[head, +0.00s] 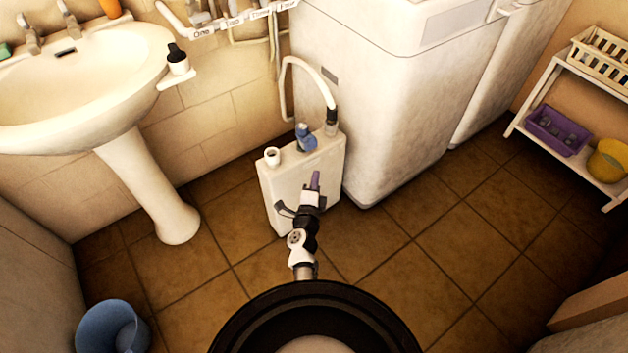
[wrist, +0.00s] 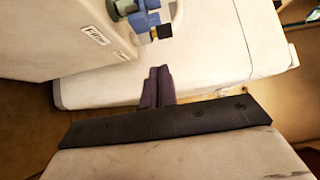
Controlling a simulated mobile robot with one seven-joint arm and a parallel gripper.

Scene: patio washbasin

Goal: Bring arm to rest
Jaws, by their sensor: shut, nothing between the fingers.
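My gripper (head: 315,178) is in the middle of the head view, with its purple fingers together and nothing between them. It is in front of a slim white tank (head: 277,190) that stands on the tiled floor. The tank has a blue fitting (head: 306,137) and a white open neck (head: 272,156) on top, and a pale hose at its right end. In the wrist view the closed dark purple fingers (wrist: 157,88) point towards a large white surface, with the blue fitting (wrist: 140,14) above them. I cannot tell whether the fingers touch the tank.
A white washing machine (head: 385,100) stands right behind the tank. A pedestal washbasin (head: 90,85) is at left, with a blue bucket (head: 108,326) on the floor at lower left. A white shelf (head: 540,95) stands at right. The floor (head: 450,240) at right is clear.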

